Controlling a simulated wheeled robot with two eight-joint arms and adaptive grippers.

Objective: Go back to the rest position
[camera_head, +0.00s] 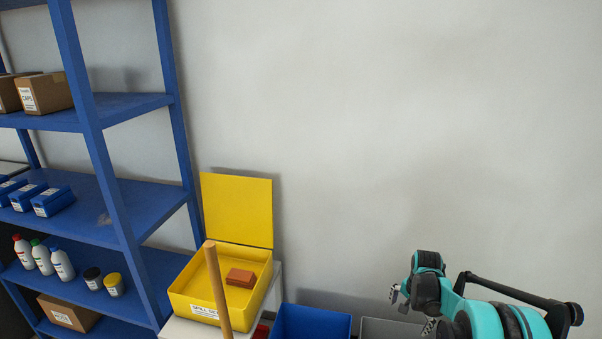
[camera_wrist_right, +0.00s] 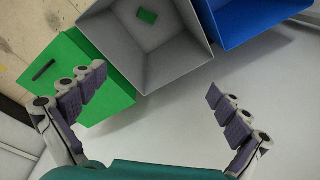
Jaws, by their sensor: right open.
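My right gripper (camera_head: 412,301) is at the lower right of the head view, above and beside the grey bin. In the right wrist view my right gripper (camera_wrist_right: 158,100) has its two fingers spread wide with nothing between them. Beyond the fingers are a grey bin (camera_wrist_right: 125,60) with a small green piece (camera_wrist_right: 147,16) inside, a green box (camera_wrist_right: 100,101) with a dark slot, and a blue bin (camera_wrist_right: 238,28). My left gripper is not in the head view.
A blue shelf (camera_head: 140,215) with bottles and boxes stands at the left. An open yellow box (camera_head: 190,285) holds an orange-brown block (camera_head: 241,278); a wooden pole (camera_head: 217,290) stands in front. A blue bin (camera_head: 310,322) and grey bin (camera_head: 385,328) sit at the bottom. The wall above is bare.

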